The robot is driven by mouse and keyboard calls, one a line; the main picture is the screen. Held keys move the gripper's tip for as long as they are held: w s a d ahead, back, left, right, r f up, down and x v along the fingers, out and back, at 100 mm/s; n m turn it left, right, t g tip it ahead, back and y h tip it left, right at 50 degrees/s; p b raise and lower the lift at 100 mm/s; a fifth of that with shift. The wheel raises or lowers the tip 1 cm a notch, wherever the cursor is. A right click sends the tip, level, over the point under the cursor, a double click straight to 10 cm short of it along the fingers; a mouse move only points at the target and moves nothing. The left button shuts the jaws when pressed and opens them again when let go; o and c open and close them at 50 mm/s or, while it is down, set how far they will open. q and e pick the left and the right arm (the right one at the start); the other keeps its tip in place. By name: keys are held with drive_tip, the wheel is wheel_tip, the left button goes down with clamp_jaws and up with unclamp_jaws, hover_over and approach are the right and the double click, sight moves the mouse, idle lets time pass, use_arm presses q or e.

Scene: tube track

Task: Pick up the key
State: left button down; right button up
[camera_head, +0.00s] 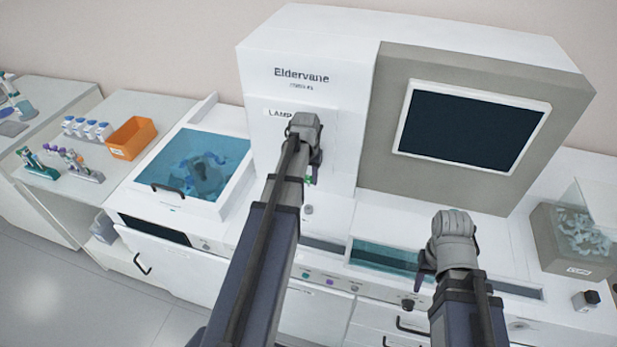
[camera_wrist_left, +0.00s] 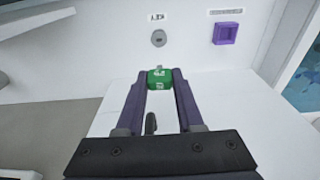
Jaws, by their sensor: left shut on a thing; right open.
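My left gripper (camera_head: 312,172) is shut on a small green block with white marks, which I take to be the key (camera_wrist_left: 160,78). The key sits between the two fingertips in the left wrist view, and a bit of green also shows below the left gripper in the head view. In the left wrist view, a round grey lock (camera_wrist_left: 158,38) with a small KEY label lies just beyond the key on the white panel. The key appears apart from the lock. My right gripper (camera_head: 426,268) is open over the right part of the counter; its fingertips are partly hidden.
A large white machine (camera_head: 305,60) with a dark screen (camera_head: 465,127) stands behind. A teal-lidded bath (camera_head: 200,165), an orange bin (camera_head: 132,138) and tube racks are left. A grey bin (camera_head: 572,240) stands right. In the wrist view, a purple square (camera_wrist_left: 227,33) is beside the lock.

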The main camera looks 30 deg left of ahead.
wheel_tip(320, 180, up, 15)
drive_tip(key=p, duration=1.4)
